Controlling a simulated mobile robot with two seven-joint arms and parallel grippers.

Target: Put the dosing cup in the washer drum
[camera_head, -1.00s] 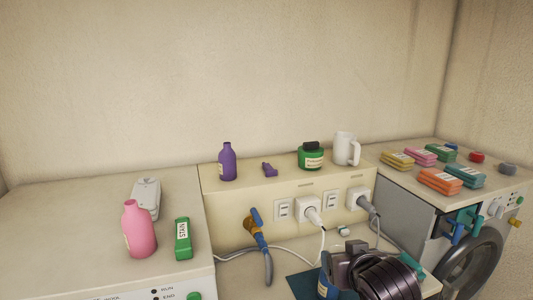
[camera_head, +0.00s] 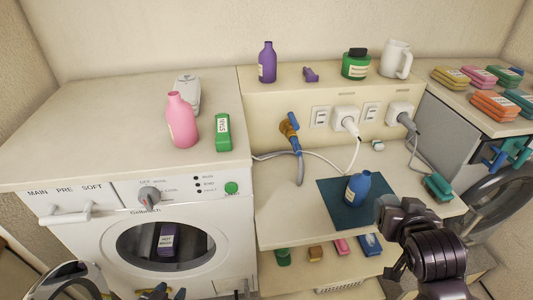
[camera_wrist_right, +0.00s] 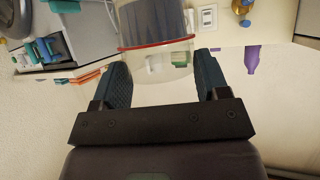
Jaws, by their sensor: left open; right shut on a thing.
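My right gripper (camera_wrist_right: 160,85) is shut on a clear cup (camera_wrist_right: 165,68) with a red band, seen between its fingers in the right wrist view; I take it as the dosing cup. In the head view my right arm hides the cup. My left gripper (camera_head: 160,294) is open at the bottom edge, in front of the white washer (camera_head: 75,235), only its tips showing. The washer's round drum opening (camera_head: 200,243) is dark, with a purple labelled item (camera_head: 167,238) in it. I cannot tell whether glass covers it.
A pink bottle (camera_head: 182,120) and a green box (camera_head: 223,132) stand on the washer. Plugs and cables run along the low wall. A second round door (camera_head: 500,205) is at right.

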